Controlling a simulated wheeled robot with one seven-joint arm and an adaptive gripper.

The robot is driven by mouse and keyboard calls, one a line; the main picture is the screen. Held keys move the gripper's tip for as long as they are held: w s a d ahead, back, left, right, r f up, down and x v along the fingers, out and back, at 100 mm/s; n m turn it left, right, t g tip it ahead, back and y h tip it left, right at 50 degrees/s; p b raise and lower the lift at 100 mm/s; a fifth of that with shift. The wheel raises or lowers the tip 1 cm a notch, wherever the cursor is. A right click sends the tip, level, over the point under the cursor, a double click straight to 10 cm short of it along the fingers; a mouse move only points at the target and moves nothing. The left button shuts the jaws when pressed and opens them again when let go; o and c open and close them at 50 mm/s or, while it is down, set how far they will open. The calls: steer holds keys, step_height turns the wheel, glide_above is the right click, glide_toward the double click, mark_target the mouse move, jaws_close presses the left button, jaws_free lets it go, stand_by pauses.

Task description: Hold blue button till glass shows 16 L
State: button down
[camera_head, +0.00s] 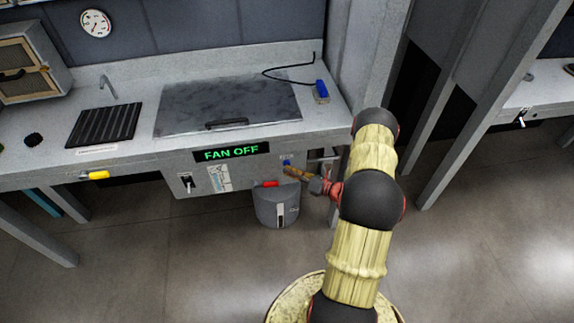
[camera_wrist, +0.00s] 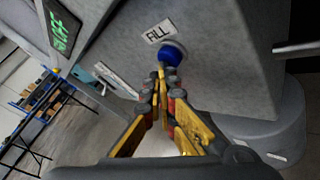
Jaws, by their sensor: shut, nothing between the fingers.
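The blue button (camera_wrist: 170,55) is round and sits below a white FILL label (camera_wrist: 160,32) on the grey bench front. It also shows small in the head view (camera_head: 287,162). My gripper (camera_wrist: 161,74) is shut and empty. Its fingertips are at the button's lower left edge in the wrist view; I cannot tell whether they touch it. In the head view my gripper (camera_head: 290,170) is just below the button. A grey bucket (camera_head: 262,210) under the bench has a narrow sight glass (camera_head: 281,211) on its front; its level is too small to read.
A green FAN OFF display (camera_head: 231,152), a black switch (camera_head: 187,182) and a red handle (camera_head: 265,184) are left of my gripper. A yellow handle (camera_head: 98,175) is farther left. A metal post (camera_head: 377,60) stands at the bench's right end. The floor in front is clear.

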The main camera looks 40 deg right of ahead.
steer(key=shift+s+a, duration=0.35)
steer(key=shift+s, duration=0.2)
steer(key=shift+s, duration=0.1)
steer(key=s+a, duration=0.1)
steer(key=s+p, duration=0.1)
steer(key=s+a, duration=0.1)
steer(key=s, duration=0.1)
steer(key=shift+a+p, duration=0.3)
steer(key=shift+p, duration=0.1)
stand_by(1.3)
